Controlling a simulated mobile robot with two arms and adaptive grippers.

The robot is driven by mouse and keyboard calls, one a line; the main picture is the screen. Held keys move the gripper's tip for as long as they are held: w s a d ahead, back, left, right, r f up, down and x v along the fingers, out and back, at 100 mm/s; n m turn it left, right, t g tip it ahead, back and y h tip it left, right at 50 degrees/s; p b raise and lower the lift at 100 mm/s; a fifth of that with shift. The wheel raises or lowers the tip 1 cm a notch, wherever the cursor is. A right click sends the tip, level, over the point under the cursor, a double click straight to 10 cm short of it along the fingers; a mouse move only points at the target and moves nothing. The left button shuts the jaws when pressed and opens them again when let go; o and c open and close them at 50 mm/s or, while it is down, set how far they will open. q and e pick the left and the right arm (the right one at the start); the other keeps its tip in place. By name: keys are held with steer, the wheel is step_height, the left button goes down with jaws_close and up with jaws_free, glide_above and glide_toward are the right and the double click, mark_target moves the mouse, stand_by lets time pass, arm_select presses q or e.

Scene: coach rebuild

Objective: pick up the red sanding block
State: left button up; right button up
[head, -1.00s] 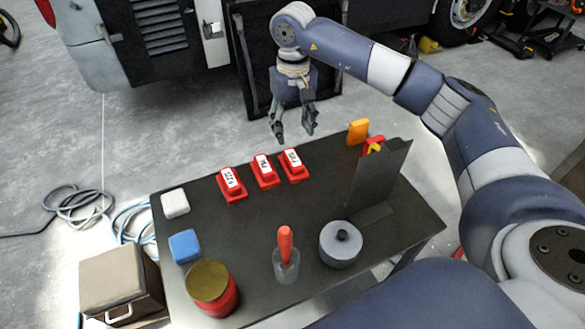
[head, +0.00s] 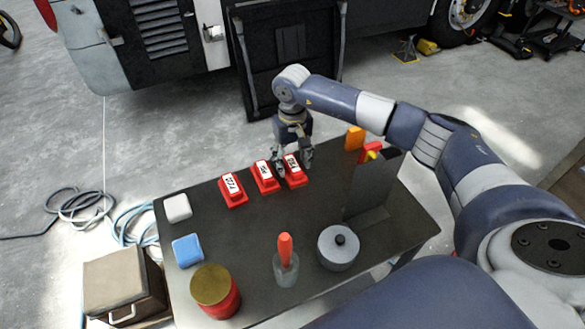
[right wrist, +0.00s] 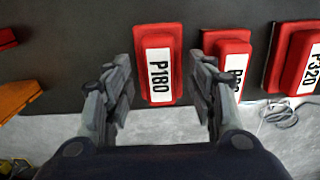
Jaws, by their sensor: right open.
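Three red sanding blocks with white labels stand in a row at the table's far edge in the head view: left (head: 232,190), middle (head: 265,177) and right (head: 294,172). In the right wrist view the block marked P180 (right wrist: 158,66) lies between my open right fingers (right wrist: 160,78); the middle block (right wrist: 228,65), its label partly hidden by a finger, and the P320 block (right wrist: 298,60) lie to the right. In the head view my right gripper (head: 292,166) is over the right block, its fingers on either side. Contact cannot be told. My left gripper is not in view.

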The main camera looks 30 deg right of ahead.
mark_target(292, 163)
jaws_close()
steer(key=shift+r, duration=0.15)
step_height(292, 163, up, 10)
steer(key=b, duration=0.2)
stand_by(0.3)
